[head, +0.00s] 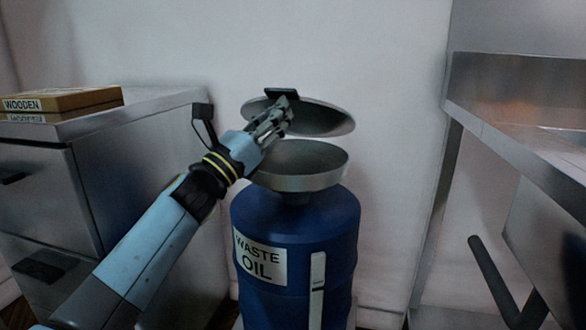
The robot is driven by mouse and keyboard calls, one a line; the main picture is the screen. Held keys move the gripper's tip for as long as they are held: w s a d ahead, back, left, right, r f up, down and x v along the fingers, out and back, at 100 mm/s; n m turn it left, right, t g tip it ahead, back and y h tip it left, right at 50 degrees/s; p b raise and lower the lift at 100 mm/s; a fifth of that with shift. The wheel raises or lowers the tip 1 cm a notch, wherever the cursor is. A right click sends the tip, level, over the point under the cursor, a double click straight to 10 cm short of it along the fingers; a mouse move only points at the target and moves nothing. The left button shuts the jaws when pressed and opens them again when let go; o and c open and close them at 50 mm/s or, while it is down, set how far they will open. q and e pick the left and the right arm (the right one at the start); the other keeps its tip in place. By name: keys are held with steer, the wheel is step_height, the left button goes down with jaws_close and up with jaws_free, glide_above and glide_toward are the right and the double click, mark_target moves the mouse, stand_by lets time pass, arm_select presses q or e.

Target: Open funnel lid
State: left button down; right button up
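The round grey metal funnel lid (325,118) is raised and tilted above the funnel, with a clear gap between them at the front. A black handle (282,93) shows at its upper edge. The open-topped funnel (308,182) sits on a blue drum labelled "WASTE OIL" (295,225). My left gripper (283,108) is at the left part of the lid, its fingertips close to the black handle. Whether the fingers are closed on the handle or only touch the lid is not clear. My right gripper is not in view.
A metal drawer cabinet (150,125) stands at the left, with boxes marked "WOODEN" (62,104) on top. A steel counter (510,100) stands at the right. A plain wall (390,60) is close behind the drum. There is space between the drum and the right counter.

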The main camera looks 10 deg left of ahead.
arm_select(q)
steer(key=shift+w+r, duration=0.35)
steer(key=shift+r, duration=0.45)
steer(key=shift+r, duration=0.1)
steer(key=w+r, duration=0.1)
steer(key=r, duration=0.1)
steer(key=w+r+p, duration=0.1)
steer(key=w+r, duration=0.1)
steer(key=shift+w+r+p, duration=0.15)
steer(key=shift+r+p, duration=0.1)
steer(key=shift+p, duration=0.05)
steer(key=shift+w+r, duration=0.1)
steer(key=shift+w, duration=0.05)
steer(key=shift+w+d+r, duration=0.15)
steer(key=shift+w+r, duration=1.65)
steer(key=shift+w, duration=0.3)
